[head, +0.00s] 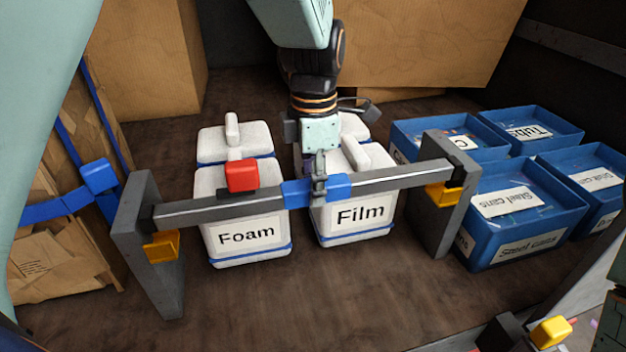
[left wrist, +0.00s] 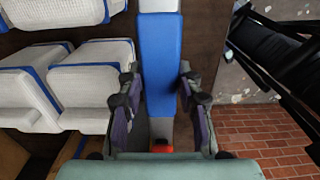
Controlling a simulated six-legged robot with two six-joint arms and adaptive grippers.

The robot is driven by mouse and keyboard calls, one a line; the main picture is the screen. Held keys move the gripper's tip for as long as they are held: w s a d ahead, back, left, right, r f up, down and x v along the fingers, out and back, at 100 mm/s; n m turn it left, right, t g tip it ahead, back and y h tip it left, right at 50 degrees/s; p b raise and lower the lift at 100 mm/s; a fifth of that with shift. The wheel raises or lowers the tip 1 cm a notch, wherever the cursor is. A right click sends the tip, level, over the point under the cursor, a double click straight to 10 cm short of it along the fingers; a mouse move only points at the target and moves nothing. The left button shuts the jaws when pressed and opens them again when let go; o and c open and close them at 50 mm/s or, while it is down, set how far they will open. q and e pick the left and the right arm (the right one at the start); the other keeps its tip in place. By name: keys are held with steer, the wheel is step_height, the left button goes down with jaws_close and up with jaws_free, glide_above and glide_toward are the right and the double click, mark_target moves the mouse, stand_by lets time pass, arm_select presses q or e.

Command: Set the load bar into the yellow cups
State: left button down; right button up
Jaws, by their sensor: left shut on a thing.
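The load bar (head: 215,208) is a long grey bar with a blue middle section, dark ends and a red block (head: 241,176) on top, left of the middle. My left gripper (head: 319,180) is shut on the blue section, which also shows between its fingers in the left wrist view (left wrist: 157,75). The bar spans two grey uprights. Its left end is just above the left yellow cup (head: 162,247), and its right end just above the right yellow cup (head: 442,194). I cannot tell whether the ends touch the cups. My right gripper is not in view.
White Foam (head: 243,236) and Film (head: 358,222) boxes stand behind the bar. Several blue bins (head: 520,235) stand at the right, and cardboard (head: 62,240) at the left. Another yellow piece (head: 551,332) shows at the bottom right. The floor in front of the boxes is clear.

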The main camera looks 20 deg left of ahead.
arm_select(q)
steer(key=shift+w+a, duration=0.1)
steer(key=shift+f, duration=0.35)
steer(key=shift+f+b, duration=0.75)
steer(key=shift+f, duration=1.15)
steer(key=c, duration=1.2)
jaws_free()
steer(key=o, duration=0.4)
steer(key=shift+s, duration=0.2)
steer(key=shift+f, duration=0.1)
